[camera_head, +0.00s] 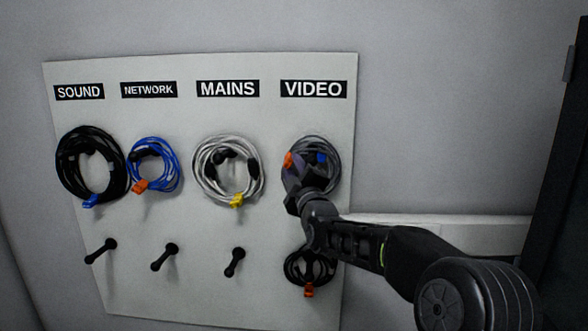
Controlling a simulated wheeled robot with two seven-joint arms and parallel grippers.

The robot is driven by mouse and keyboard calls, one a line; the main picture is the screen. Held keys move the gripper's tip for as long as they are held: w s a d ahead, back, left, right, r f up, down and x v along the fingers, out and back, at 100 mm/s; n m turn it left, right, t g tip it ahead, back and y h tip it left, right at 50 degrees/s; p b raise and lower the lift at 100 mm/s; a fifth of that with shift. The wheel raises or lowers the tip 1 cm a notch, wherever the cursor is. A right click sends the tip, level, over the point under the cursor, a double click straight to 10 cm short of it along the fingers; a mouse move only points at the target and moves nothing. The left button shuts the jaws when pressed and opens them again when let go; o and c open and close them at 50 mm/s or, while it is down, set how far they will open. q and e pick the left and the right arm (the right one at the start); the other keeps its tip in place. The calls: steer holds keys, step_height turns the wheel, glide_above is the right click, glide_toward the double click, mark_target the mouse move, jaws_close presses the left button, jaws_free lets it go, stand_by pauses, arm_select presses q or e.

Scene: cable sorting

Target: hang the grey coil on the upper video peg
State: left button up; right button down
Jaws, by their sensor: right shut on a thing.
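The grey coil (327,146) is at the upper place under the VIDEO label (314,89), close against the board. An orange tag shows at its left side and a blue part near its middle. My right gripper (306,177) is shut on the grey coil and covers its lower left part. The upper video peg is hidden behind the gripper and coil, so I cannot tell whether the coil is around it. My left gripper is not in view.
A small black coil (290,266) with an orange tag hangs below, under my right arm. A black coil (65,176), a blue coil (133,163) and a white coil (200,174) hang on the upper row. Bare lower pegs (165,256) stick out beneath them.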

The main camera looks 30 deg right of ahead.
steer(key=shift+f, duration=0.1)
steer(key=c, duration=1.1)
jaws_free()
steer(key=shift+c, duration=0.2)
steer(key=shift+o, duration=0.4)
steer(key=shift+r, duration=0.45)
steer(key=b+v, duration=0.2)
steer(key=v, duration=0.6)
steer(key=shift+f+b, duration=0.4)
steer(key=shift+w+f, duration=0.1)
steer(key=shift+w, duration=0.1)
